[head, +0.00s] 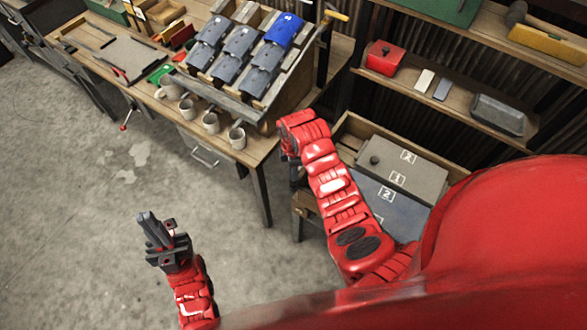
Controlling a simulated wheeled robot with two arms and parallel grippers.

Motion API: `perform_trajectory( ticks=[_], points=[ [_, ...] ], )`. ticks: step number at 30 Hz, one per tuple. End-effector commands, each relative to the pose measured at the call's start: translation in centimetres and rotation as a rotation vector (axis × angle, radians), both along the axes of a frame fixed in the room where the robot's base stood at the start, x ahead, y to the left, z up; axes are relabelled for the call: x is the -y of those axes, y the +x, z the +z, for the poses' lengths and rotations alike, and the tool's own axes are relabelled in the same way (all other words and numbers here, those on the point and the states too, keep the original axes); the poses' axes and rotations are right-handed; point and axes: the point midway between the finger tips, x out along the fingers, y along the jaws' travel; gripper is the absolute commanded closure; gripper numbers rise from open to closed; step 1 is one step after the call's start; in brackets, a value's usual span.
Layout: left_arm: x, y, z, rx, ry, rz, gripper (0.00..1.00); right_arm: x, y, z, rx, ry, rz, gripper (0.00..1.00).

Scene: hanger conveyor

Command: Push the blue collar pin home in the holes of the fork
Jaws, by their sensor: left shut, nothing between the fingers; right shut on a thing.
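My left gripper (150,222) is shut and empty, held over the bare concrete floor at the lower left, away from the bench. My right arm reaches up to the bench's right end, and my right gripper (293,172) shows only as a small dark part below the red wrist. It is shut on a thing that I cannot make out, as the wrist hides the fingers. I cannot pick out the blue collar pin or the fork in this view.
A wooden bench (262,150) carries several mugs and a sloped rack with grey pieces and a blue piece (285,30). A box with numbered grey panels (408,165) stands right of my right arm. Shelves with a red box (385,58) stand behind. The floor at left is clear.

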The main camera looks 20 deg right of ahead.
Motion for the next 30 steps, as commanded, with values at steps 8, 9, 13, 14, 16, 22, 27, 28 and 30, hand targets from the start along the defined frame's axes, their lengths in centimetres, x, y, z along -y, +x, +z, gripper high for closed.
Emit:
perform_trajectory(
  ticks=[8,9,13,14,16,22,27,28,30],
  points=[
    [-0.01,0.00,-0.52,0.000,0.000,0.000,1.00,0.02,0.01,-0.39,0.000,0.000,0.000,1.00],
    [0.00,0.01,-0.57,0.000,0.000,0.000,1.00,0.02,0.01,-0.44,0.000,0.000,0.000,1.00],
    [0.00,0.00,-0.77,0.000,0.000,0.000,1.00,0.02,0.01,-0.58,0.000,0.000,-0.001,1.00],
    [0.00,-0.01,-0.81,0.000,0.000,0.000,1.00,0.02,0.01,-0.61,0.000,0.000,-0.001,1.00],
    [0.01,0.01,-0.92,0.000,0.000,0.000,1.00,0.02,0.01,-0.69,0.000,0.000,-0.001,1.00],
    [0.00,0.00,-1.01,0.000,0.000,0.000,1.00,0.02,0.00,-0.74,0.000,0.000,0.000,1.00],
    [0.00,0.01,-0.99,0.000,0.000,0.000,1.00,0.01,0.01,-0.71,0.000,0.000,0.000,1.00],
    [0.00,0.00,-1.00,0.000,0.000,0.000,1.00,0.01,0.01,-0.71,0.000,0.000,0.000,1.00],
    [0.00,0.01,-0.99,0.000,0.000,0.000,1.00,0.00,0.00,-0.71,0.000,0.000,0.000,1.00]
  ],
)
